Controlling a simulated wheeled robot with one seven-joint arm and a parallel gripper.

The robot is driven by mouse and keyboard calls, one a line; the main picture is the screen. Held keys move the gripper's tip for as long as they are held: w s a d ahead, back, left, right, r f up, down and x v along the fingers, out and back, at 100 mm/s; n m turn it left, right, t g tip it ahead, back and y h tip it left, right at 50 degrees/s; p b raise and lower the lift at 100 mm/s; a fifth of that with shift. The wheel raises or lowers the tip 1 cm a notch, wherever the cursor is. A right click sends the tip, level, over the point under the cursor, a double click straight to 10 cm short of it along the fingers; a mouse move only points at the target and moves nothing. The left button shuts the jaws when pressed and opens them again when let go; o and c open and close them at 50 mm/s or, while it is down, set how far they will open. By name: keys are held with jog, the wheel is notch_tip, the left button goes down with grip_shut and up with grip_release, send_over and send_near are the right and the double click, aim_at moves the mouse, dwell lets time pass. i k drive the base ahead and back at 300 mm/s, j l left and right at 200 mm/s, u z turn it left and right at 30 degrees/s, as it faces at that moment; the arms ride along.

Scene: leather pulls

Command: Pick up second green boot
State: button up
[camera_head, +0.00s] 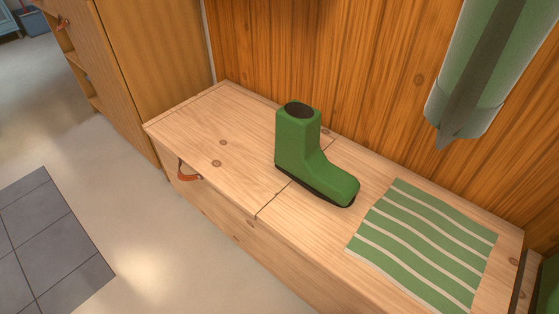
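One green boot (298,145) with a dark sole and a dark opening stands upright on the wooden bench (190,128). Its toe points to the lower right. Only one whole boot is in view. A green thing (550,285) is cut off at the lower right edge, and I cannot tell whether it is another boot. My gripper is not in view.
A green and cream striped mat (425,245) lies on the bench to the boot's right. A green hanging thing with a dark strip (470,70) is at the upper right. A leather pull (188,172) is on the bench front. A wooden wall stands behind.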

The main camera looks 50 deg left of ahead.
aim_at(299, 155)
jog(key=i+u, duration=0.15)
jog(key=u, duration=1.85)
jog(key=i+j, duration=0.25)
jog(key=j, duration=0.15)
jog(key=i+j, duration=0.3)
jog(key=j, duration=0.15)
jog(key=i+j, duration=0.25)
jog(key=j, duration=0.15)
